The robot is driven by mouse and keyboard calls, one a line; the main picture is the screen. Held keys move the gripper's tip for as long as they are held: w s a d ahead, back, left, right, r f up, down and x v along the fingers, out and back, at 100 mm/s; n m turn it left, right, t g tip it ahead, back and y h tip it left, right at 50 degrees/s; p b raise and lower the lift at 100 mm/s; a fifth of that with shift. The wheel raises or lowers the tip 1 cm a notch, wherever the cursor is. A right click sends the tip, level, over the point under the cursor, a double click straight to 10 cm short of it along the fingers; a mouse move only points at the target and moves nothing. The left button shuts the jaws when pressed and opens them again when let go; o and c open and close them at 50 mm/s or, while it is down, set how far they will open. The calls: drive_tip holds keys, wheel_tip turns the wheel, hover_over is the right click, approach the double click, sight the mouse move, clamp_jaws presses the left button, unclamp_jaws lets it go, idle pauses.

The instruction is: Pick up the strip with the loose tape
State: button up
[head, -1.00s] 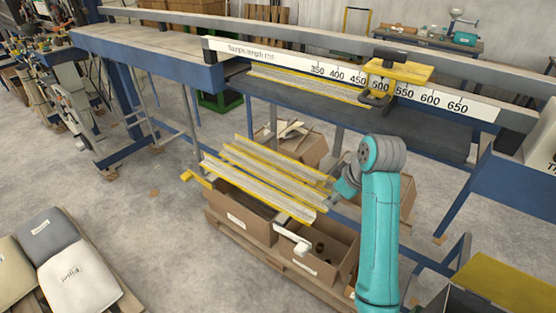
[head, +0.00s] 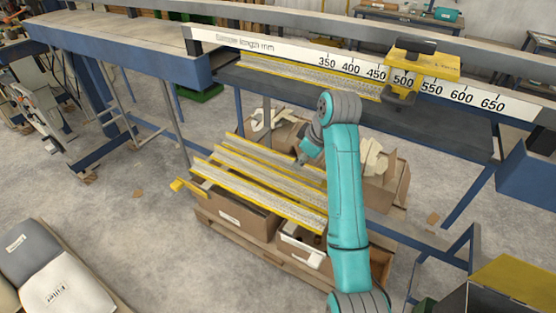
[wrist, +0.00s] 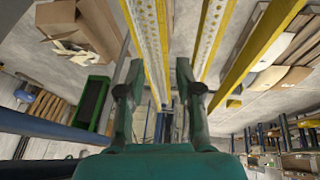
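Several long grey strips with yellow edges (head: 262,178) lie side by side, slanting, on a rack above cardboard boxes in the head view. I cannot tell which has loose tape. Two speckled strips show close up in the wrist view, one near the middle (wrist: 150,40) and one to its right (wrist: 211,32). My gripper (wrist: 158,72) is open and empty, its two fingers apart below the strips in that picture. The middle strip passes behind the gap between the fingers.
A blue-framed bench with a length scale (head: 345,66) and a yellow clamp block (head: 423,66) runs behind the strips. Another strip (head: 300,80) lies on it. Open cardboard boxes (head: 238,217) stand below the rack. Sacks (head: 55,285) lie at front left, with clear floor between.

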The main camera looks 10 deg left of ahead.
approach(282, 162)
drive_tip(key=shift+w+a+f, duration=0.2)
drive_tip(key=shift+w+a, duration=0.45)
drive_tip(key=shift+a, duration=0.05)
drive_tip(key=shift+x, duration=2.6)
drive_tip(key=shift+a, duration=0.1)
clamp_jaws()
